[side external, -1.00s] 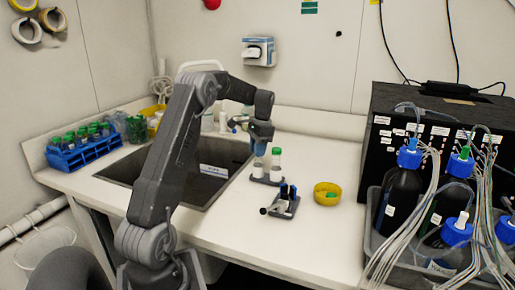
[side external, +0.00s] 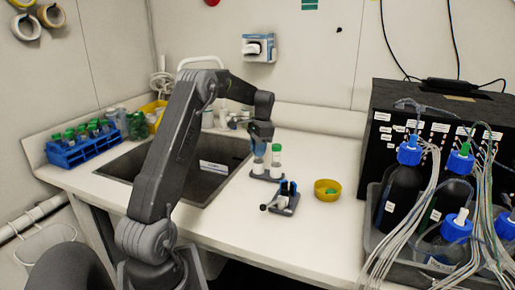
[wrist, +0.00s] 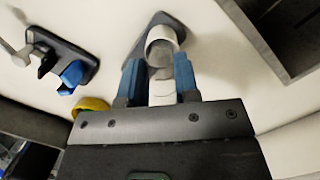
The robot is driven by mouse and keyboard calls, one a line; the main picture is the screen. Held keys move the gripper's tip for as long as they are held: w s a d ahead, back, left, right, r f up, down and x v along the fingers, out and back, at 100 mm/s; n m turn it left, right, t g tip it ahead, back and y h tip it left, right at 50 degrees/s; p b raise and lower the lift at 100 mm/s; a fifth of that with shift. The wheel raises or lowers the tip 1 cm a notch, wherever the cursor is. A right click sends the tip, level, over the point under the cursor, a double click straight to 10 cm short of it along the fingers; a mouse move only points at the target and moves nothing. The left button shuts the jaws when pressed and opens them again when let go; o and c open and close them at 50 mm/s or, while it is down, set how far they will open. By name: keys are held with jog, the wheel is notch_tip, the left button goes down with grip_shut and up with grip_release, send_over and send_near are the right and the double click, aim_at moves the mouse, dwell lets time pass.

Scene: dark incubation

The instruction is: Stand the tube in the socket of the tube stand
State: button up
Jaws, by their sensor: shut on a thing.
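My gripper (side external: 261,146) is shut on the tube and points down over the left part of the dark-based tube stand (side external: 267,179). In the wrist view the blue fingers (wrist: 158,80) flank a pale piece of the tube (wrist: 162,92). A white cylinder (wrist: 163,42) on the dark stand plate (wrist: 172,18) shows just beyond the fingers. In the side view a pale lower end shows under the fingers, over or in the left socket; I cannot tell how deep it sits. A second, green-capped tube (side external: 277,152) stands upright at the right of the stand.
A small dark fixture with a blue clamp (side external: 285,196) stands in front of the stand. A yellow bowl (side external: 327,190) is to the right. The sink (side external: 180,165) and a blue rack (side external: 84,149) of green-capped tubes are left. Bottles with tubing (side external: 410,180) stand far right.

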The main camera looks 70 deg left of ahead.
jog(key=shift+f, duration=0.55)
dwell(0.4)
jog(key=o, duration=1)
jog(key=shift+c, duration=0.2)
jog(key=shift+c, duration=0.5)
jog(key=shift+r, duration=3.05)
